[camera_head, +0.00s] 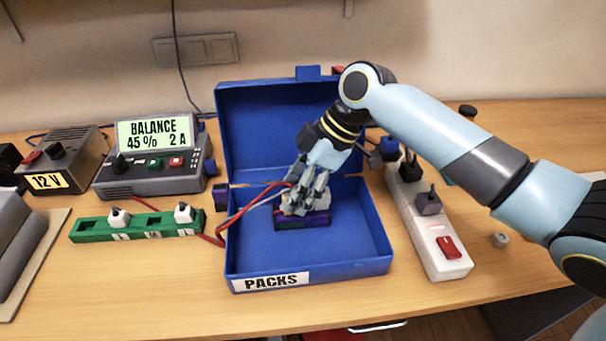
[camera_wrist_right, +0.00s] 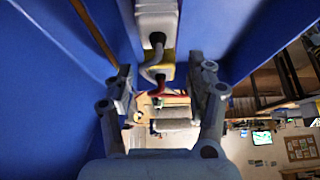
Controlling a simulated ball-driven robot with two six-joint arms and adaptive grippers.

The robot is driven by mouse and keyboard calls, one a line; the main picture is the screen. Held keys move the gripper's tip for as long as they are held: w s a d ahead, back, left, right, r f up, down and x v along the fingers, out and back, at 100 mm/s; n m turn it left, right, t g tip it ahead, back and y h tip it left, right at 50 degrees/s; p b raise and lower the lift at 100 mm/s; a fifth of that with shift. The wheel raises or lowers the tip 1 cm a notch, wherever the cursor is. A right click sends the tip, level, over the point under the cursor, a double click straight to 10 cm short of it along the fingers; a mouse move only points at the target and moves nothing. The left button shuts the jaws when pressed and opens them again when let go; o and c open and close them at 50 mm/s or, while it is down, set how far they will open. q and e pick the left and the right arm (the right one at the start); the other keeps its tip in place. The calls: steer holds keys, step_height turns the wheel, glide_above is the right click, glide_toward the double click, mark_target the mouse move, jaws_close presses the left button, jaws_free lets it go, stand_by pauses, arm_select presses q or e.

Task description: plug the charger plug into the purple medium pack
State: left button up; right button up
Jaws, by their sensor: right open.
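A purple pack (camera_head: 303,222) lies inside the open blue box (camera_head: 255,245), partly hidden under my right gripper (camera_head: 304,200). My right gripper reaches down into the box at the pack. In the right wrist view my right gripper (camera_wrist_right: 167,88) has its fingers apart. A yellow plug (camera_wrist_right: 166,68) with grey and red leads shows between and beyond the fingers. A white connector (camera_wrist_right: 157,22) is above it in that view. Whether the plug is seated in the pack cannot be told. Red and grey leads (camera_head: 247,205) run over the box's left wall. My left gripper is not in view.
A charger (camera_head: 150,158) reading BALANCE stands at the left, behind a green strip (camera_head: 140,226) with white plugs. A white power strip (camera_head: 440,250) lies right of the box. The box's front floor is clear.

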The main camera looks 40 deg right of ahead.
steer(key=v, duration=1.1)
steer(key=shift+r, duration=0.35)
steer(key=shift+s+d+f, duration=0.1)
steer(key=shift+s, duration=0.1)
